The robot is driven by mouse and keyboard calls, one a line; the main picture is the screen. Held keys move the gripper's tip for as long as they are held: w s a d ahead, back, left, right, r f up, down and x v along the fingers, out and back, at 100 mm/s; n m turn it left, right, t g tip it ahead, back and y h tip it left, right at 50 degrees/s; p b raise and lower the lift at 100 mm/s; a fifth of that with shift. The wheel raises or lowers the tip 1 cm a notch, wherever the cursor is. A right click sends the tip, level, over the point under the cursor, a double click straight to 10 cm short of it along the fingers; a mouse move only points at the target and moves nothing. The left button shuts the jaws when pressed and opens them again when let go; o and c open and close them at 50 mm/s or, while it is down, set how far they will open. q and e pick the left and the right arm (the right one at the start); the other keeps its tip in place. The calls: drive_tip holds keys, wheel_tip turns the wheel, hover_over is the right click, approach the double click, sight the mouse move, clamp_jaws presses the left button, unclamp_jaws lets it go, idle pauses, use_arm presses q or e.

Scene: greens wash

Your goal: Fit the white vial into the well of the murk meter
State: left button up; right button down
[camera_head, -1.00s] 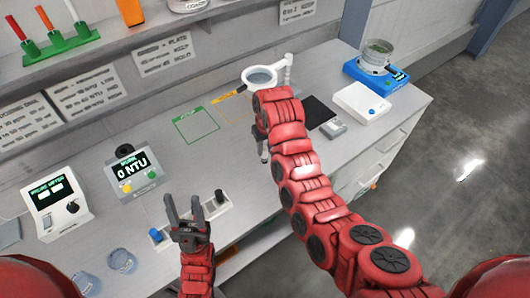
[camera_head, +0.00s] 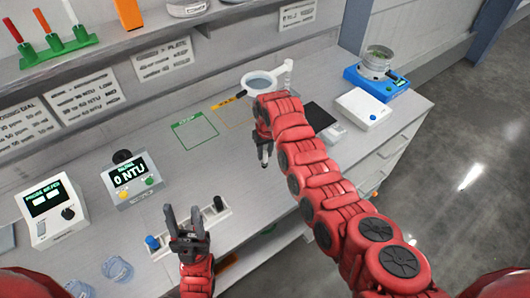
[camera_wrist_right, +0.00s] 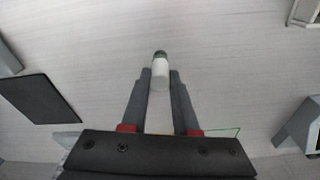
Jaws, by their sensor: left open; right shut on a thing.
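The white vial (camera_wrist_right: 160,72) has a dark cap and shows in the right wrist view between the fingertips of my right gripper (camera_wrist_right: 160,82), which is shut on it. In the head view my right gripper (camera_head: 264,150) hangs over the middle of the bench, partly hidden by its arm, and the vial is hard to make out. The murk meter (camera_head: 132,180) stands to its left, reading 0 NTU, with a dark round part on its top rear; I cannot see into a well. My left gripper (camera_head: 184,222) is open and empty, in front of the meter to the right.
A white rack (camera_head: 218,212) with blue and black tops lies by my left gripper. A second meter (camera_head: 50,210) and glass beakers (camera_head: 116,269) are at the left. A green outlined square (camera_head: 195,130) lies on clear bench between meter and right gripper. A ringed stand (camera_head: 258,82) is behind.

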sight(265, 153)
drive_tip(key=shift+f, duration=0.2)
drive_tip(key=c, duration=0.7)
unclamp_jaws()
drive_tip(key=shift+r, duration=0.1)
drive_tip(key=shift+r, duration=0.3)
wheel_tip(265, 153, up, 5)
drive_tip(key=b, duration=0.2)
drive_tip(key=shift+s+d+f+b, duration=0.1)
drive_tip(key=shift+s+b, duration=0.05)
drive_tip(key=shift+b, duration=0.25)
drive_tip(key=r, duration=0.4)
drive_tip(key=s+r, duration=0.1)
drive_tip(key=r, duration=0.1)
drive_tip(key=shift+d+r+p, duration=0.2)
drive_tip(key=shift+r+p, duration=0.15)
drive_tip(key=shift+p, duration=0.05)
